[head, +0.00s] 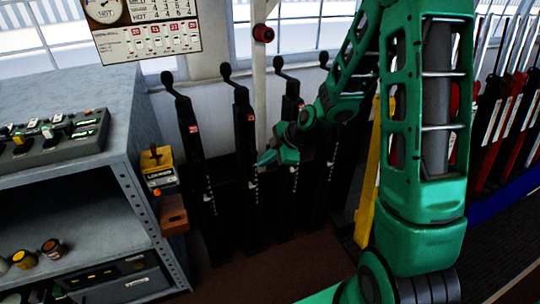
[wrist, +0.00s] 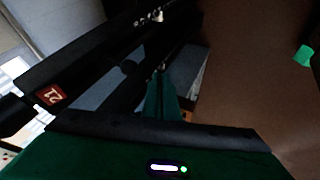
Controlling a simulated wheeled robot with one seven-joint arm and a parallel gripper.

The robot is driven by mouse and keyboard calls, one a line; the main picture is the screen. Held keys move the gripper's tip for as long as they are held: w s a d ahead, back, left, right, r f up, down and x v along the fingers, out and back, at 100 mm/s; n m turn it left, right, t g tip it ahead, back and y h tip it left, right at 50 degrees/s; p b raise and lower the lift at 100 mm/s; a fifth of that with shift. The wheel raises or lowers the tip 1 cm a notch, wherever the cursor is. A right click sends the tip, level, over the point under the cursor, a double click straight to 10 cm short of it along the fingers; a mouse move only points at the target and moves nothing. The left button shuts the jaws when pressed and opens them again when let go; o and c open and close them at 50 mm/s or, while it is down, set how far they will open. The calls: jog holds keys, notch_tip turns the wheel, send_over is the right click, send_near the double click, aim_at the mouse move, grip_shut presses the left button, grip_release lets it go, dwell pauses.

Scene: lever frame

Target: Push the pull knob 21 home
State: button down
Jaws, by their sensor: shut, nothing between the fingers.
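In the wrist view a black lever (wrist: 95,55) carries a red plate reading 21 (wrist: 50,95). In the head view my gripper (head: 262,159) is just right of the second lever from the left (head: 244,130). That lever has a red plate too small to read. Whether the fingertips touch anything is unclear.
Other black levers (head: 189,128) stand on both sides, close together. A yellow box (head: 158,168) and a grey shelf (head: 125,165) are at left. A yellow post (head: 368,190) is at right, partly behind my arm. Brown floor (head: 285,275) lies clear in front.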

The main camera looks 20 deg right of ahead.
aim_at(251, 148)
jog(key=shift+w+a+f, duration=0.1)
jog(key=shift+w+f, duration=0.05)
jog(key=shift+w, duration=0.95)
jog(key=shift+w+a+f, duration=0.1)
jog(key=shift+w+f, duration=0.05)
jog(key=shift+w, duration=0.9)
jog(key=shift+d, duration=0.1)
